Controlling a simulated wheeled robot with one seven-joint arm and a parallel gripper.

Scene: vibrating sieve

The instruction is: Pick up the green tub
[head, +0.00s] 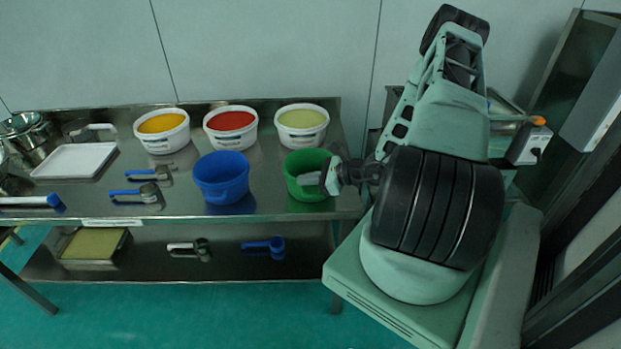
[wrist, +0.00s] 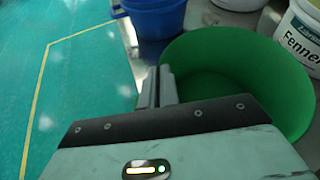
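The green tub (head: 292,184) stands upright and open near the right end of the steel table, seemingly empty inside. In the wrist view the green tub (wrist: 238,65) fills the right half. My gripper (head: 312,179) reaches in from the right at the tub's near side. In the wrist view my gripper's two fingers (wrist: 158,88) are close together at the tub's left rim. They appear shut on the rim, one finger on each side, though the contact itself is partly hidden.
A blue tub (head: 222,178) stands left of the green tub. A white tub with pale-green contents (head: 302,136) is behind it, and white tubs with red (head: 231,142) and orange (head: 162,145) contents stand farther left. The table's front edge (head: 180,219) is close.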

